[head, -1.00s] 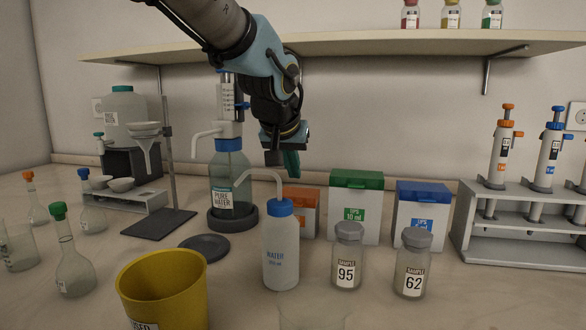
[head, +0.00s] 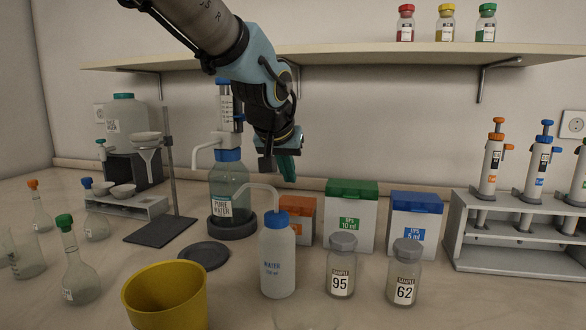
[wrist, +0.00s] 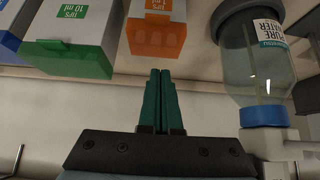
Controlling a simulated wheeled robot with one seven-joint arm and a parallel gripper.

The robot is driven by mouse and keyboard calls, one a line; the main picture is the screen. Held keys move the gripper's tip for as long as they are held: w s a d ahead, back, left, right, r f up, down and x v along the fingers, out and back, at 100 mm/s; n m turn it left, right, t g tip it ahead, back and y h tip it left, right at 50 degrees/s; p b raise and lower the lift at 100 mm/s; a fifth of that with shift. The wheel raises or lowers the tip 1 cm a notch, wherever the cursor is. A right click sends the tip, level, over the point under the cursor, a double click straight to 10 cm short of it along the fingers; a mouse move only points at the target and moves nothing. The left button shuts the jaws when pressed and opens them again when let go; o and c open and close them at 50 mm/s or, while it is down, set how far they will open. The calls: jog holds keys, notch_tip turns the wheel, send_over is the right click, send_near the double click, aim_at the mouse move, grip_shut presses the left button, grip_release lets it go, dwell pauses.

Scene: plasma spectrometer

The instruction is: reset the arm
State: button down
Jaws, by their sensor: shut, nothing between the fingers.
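My arm reaches in from the top of the head view, and my gripper (head: 287,168) hangs in the air above the bench, between the pure water bottle and the tip boxes. Its green fingers are together and empty, as the wrist view (wrist: 161,100) also shows. The pure water bottle (head: 228,183) stands to its left with a blue collar. The white wash bottle (head: 278,262) with a blue cap stands nearer the camera, below my gripper. The orange tip box (head: 302,232) is behind the wash bottle.
Green (head: 351,225) and blue (head: 415,230) tip boxes stand right of the orange one. Sample vials 95 (head: 340,270) and 62 (head: 404,279) are in front. A yellow cup (head: 166,300) is near front. A shelf (head: 380,57) runs above; a pipette rack (head: 500,235) stands right.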

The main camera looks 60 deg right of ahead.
jog(key=s+a+f+b, duration=0.2)
jog(key=a+f, duration=0.2)
jog(key=a, duration=0.1)
jog(key=shift+f, duration=0.2)
jog(key=shift+a, duration=0.1)
